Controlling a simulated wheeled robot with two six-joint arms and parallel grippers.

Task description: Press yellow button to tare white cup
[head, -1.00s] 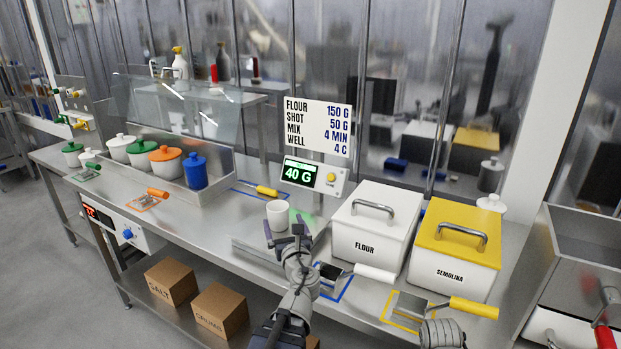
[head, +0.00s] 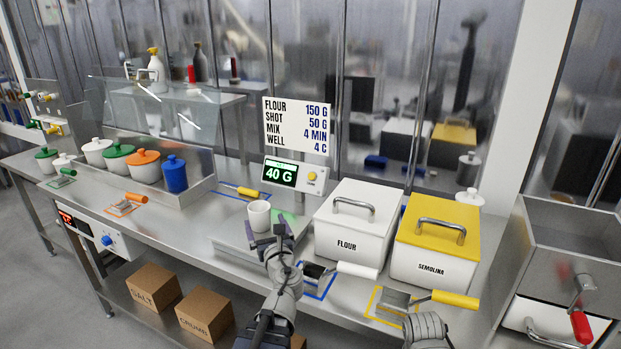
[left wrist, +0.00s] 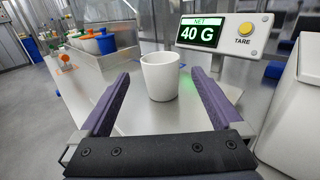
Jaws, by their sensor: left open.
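The white cup (head: 259,215) stands upright on the metal scale plate (head: 228,243). In the left wrist view the yellow button (left wrist: 246,28) sits above the word TARE. My left gripper (head: 270,236) is open just in front of the cup. In the left wrist view the cup (left wrist: 160,76) appears beyond and between the two purple fingers, apart from both. My right gripper is out of frame; only part of my right arm shows at the bottom.
A white flour bin (head: 350,225) and a yellow-lidded semolina bin (head: 436,245) stand right of the scale. Scoops with white (head: 357,270) and yellow (head: 455,299) handles lie in front of them. Lidded pots, including a blue one (head: 174,175), stand at left.

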